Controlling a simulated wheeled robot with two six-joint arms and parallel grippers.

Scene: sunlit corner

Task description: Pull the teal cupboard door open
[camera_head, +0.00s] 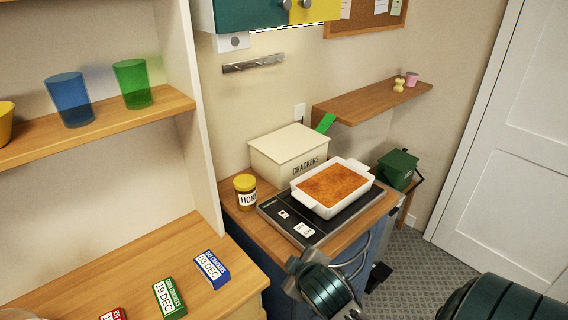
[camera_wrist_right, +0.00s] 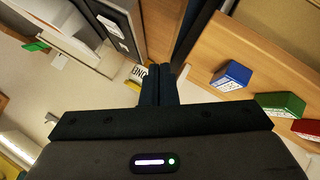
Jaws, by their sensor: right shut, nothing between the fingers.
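The teal cupboard door (camera_head: 245,14) shows at the top of the head view, with its upper part cut off by the frame. It looks closed, flush beside a yellow door (camera_head: 322,9). A round grey knob (camera_head: 286,4) sits at its lower right corner. My right gripper (camera_wrist_right: 158,85) is shut and empty in the right wrist view. My right arm comes in at the lower right of the head view, low in front of the counter and well away from the door. My left gripper is not in view.
Below the cupboard, the counter holds a honey jar (camera_head: 246,190), a crackers box (camera_head: 290,152) and a white baking dish (camera_head: 333,186) on a black hob (camera_head: 277,208). A wooden wall shelf (camera_head: 370,102) juts out at right. Open shelving with cups stands at left.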

